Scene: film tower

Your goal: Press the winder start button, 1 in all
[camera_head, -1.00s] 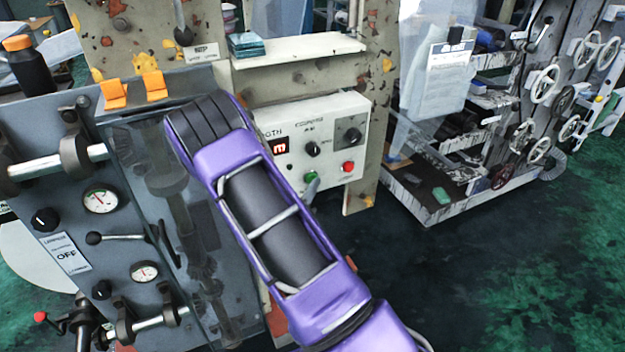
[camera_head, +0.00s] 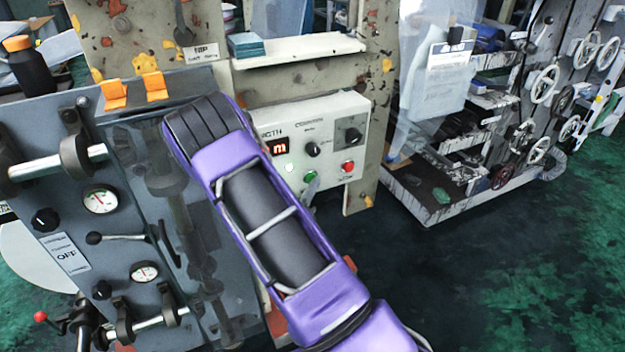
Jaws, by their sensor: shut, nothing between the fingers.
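The white control panel (camera_head: 335,115) is mounted on the machine frame at the picture's middle. It has a red digital display (camera_head: 280,148), black knobs, a green button (camera_head: 310,177) and a red button (camera_head: 348,167). The rest of my gripper is hidden behind my arm.
A shelf (camera_head: 300,50) with a teal stack (camera_head: 246,45) is above the panel. A grey panel with gauges (camera_head: 101,200) and levers stands at left, close to my arm. A rack with handwheels (camera_head: 543,84) stands at right. Dark green floor is clear at lower right.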

